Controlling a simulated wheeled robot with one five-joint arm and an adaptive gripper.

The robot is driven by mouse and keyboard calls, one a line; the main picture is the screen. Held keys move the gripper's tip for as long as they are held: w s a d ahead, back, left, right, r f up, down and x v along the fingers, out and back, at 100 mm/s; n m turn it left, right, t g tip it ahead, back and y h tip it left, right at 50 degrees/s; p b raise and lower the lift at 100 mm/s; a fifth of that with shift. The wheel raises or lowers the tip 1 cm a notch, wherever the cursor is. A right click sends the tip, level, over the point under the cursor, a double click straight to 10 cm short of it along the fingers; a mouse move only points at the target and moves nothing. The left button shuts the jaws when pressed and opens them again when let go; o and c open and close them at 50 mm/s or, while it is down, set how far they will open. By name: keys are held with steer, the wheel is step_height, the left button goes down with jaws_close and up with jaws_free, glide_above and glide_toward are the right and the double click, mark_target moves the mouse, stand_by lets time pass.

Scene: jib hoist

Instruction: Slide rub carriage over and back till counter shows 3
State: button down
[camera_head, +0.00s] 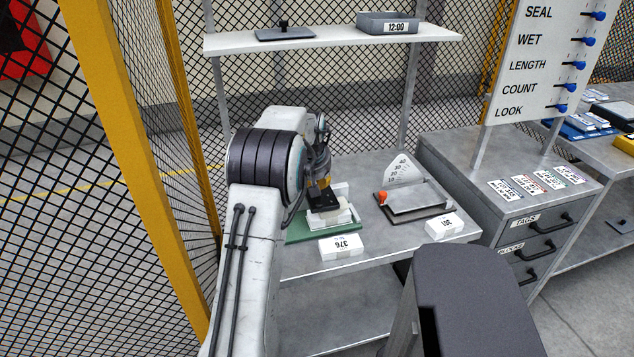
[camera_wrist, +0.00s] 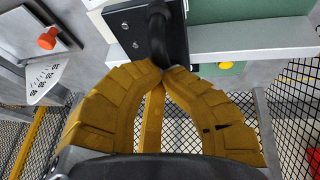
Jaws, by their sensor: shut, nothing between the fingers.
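The rub carriage appears to be the black block with a curved handle (camera_wrist: 140,32) in the wrist view. In the head view its dark part (camera_head: 323,200) sits over a white body (camera_head: 330,216) on a green base (camera_head: 298,234). My gripper (camera_wrist: 165,72) is shut and empty, its two yellow fingertips together just beside the handle; I cannot tell whether they touch it. In the head view my gripper (camera_head: 324,184) is above the carriage, partly hidden by my arm. I cannot tell which display is the counter.
Right of the base stands a grey device with an orange knob (camera_head: 383,197) and dial (camera_head: 403,168). A small white numbered block (camera_head: 445,224) lies near the bench edge. A shelf (camera_head: 340,40) is above. Drawers (camera_head: 535,225) stand right, mesh fence left.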

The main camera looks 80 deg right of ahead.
steer(key=c, duration=2)
jaws_free()
steer(key=shift+s+a+f, duration=0.2)
steer(key=shift+f, duration=0.25)
steer(key=o, duration=0.6)
steer(key=shift+d, duration=0.15)
steer(key=o, duration=0.3)
steer(key=shift+r, duration=0.15)
steer(key=shift+d, duration=0.1)
steer(key=shift+r, duration=0.1)
steer(key=v, duration=1.2)
steer(key=shift+o, duration=0.2)
